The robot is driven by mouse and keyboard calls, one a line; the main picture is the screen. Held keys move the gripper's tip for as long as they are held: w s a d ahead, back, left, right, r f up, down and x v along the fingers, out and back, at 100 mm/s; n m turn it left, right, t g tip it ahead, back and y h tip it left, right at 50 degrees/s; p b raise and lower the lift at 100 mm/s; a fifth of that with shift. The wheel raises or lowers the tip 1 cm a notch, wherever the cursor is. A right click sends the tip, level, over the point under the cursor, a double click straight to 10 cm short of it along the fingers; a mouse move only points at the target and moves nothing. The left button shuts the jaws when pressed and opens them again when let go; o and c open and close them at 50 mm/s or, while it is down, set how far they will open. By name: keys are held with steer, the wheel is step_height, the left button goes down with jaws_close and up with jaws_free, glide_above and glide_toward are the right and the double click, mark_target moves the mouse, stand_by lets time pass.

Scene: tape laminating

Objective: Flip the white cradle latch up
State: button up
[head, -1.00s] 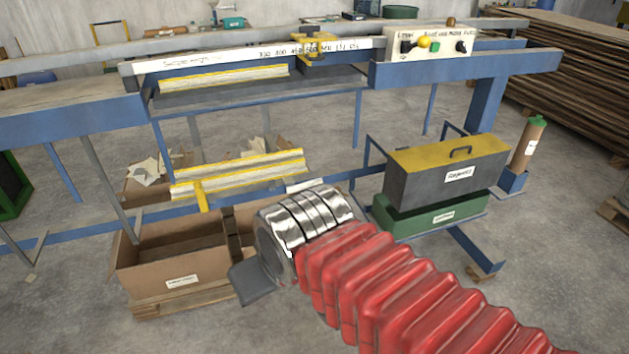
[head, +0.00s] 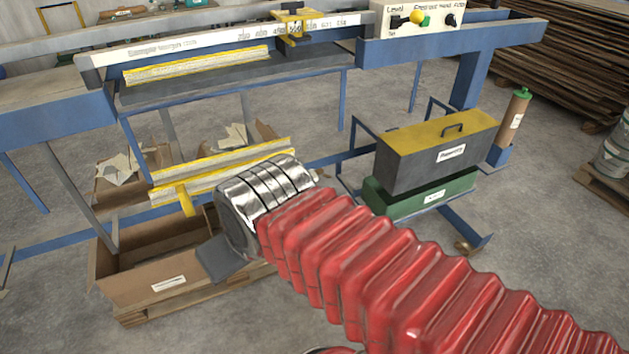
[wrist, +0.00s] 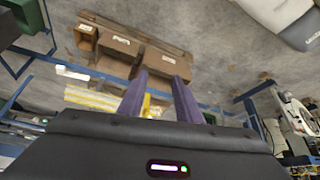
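In the head view, a cradle of pale rails with yellow edges (head: 222,172) hangs low under the blue bench, and a yellow bracket (head: 187,201) points down from it. The cradle also shows in the wrist view (wrist: 92,101), with a yellow piece (wrist: 146,106) seen between my fingers. I cannot make out a white latch for certain. My gripper (wrist: 158,77) is open and empty, its two dark fingers apart.
An open cardboard box (head: 150,285) on a pallet stands below the cradle. A grey case with yellow top (head: 435,152) sits on a green box (head: 420,195) to the right. The blue bench (head: 240,90) spans above, with a control panel (head: 424,20).

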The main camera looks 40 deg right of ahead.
steer(key=shift+o, duration=1.4)
steer(key=shift+w+d, duration=0.15)
steer(key=shift+w, duration=0.05)
steer(key=w+d+f+t+h, duration=0.2)
steer(key=w+d+f+h, duration=0.15)
steer(key=w+d, duration=0.85)
steer(key=w+d+f+t, duration=0.45)
steer(key=d+f, duration=0.55)
steer(key=d, duration=0.5)
steer(key=s+d+f+m+t+h, duration=0.1)
steer(key=s+d+f+m+t, duration=0.1)
steer(key=s+d+f+t, duration=0.3)
steer(key=s+f, duration=0.1)
steer(key=s, duration=0.2)
steer(key=shift+d+f+h, duration=0.25)
steer(key=shift+d+h, duration=0.1)
steer(key=x, duration=1.3)
steer(key=shift+w, duration=0.35)
